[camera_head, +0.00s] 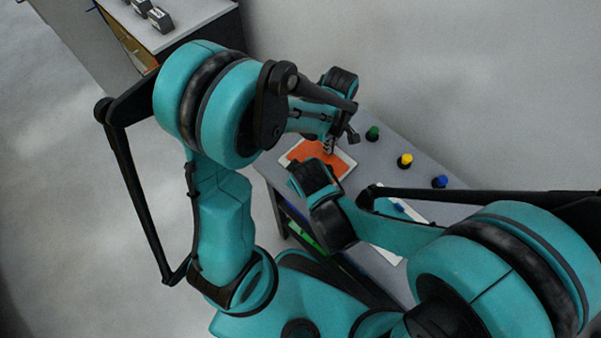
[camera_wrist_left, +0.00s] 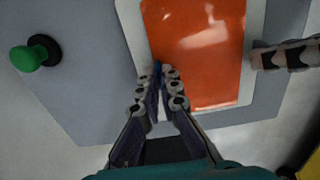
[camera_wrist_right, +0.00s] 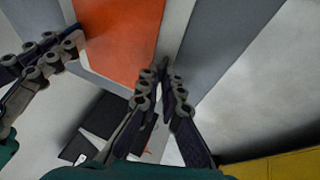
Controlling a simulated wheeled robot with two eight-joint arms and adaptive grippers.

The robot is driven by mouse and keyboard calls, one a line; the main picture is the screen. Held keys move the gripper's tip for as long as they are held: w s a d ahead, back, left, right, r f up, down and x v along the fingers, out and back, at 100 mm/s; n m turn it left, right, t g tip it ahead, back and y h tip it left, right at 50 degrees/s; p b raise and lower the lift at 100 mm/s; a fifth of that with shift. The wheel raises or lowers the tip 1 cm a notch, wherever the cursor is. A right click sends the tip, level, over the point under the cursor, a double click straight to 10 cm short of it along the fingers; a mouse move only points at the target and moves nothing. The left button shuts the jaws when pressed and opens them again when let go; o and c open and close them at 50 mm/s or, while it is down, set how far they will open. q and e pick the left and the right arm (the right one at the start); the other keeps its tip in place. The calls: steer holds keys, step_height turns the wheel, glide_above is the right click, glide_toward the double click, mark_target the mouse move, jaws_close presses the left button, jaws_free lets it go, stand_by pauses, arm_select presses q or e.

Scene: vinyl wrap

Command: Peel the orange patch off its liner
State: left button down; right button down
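The orange patch (camera_head: 335,160) lies on its white liner (camera_head: 346,175) on the grey table, partly hidden by my arms in the head view. In the left wrist view the patch (camera_wrist_left: 205,60) looks flat, with the liner's pale margin around it. My left gripper (camera_wrist_left: 162,72) has its fingertips together at the patch's edge, with a small blue bit at the tips; whether they pinch anything is unclear. My right gripper (camera_wrist_right: 163,74) has its tips nearly together over the liner's margin beside the patch (camera_wrist_right: 120,40). I see nothing clearly held in it.
A green knob (camera_head: 373,132), a yellow knob (camera_head: 405,160) and a blue knob (camera_head: 439,181) stand along the table's far side. A white sheet (camera_head: 413,216) lies partly behind my right arm. Dark weights (camera_head: 160,18) sit on another bench at upper left.

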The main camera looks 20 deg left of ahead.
arm_select(q)
steer(key=shift+r, duration=0.65)
steer(key=shift+r, duration=3.45)
arm_select(e)
steer(key=c, duration=1.6)
jaws_free()
steer(key=shift+c, duration=0.2)
steer(key=v, duration=1.2)
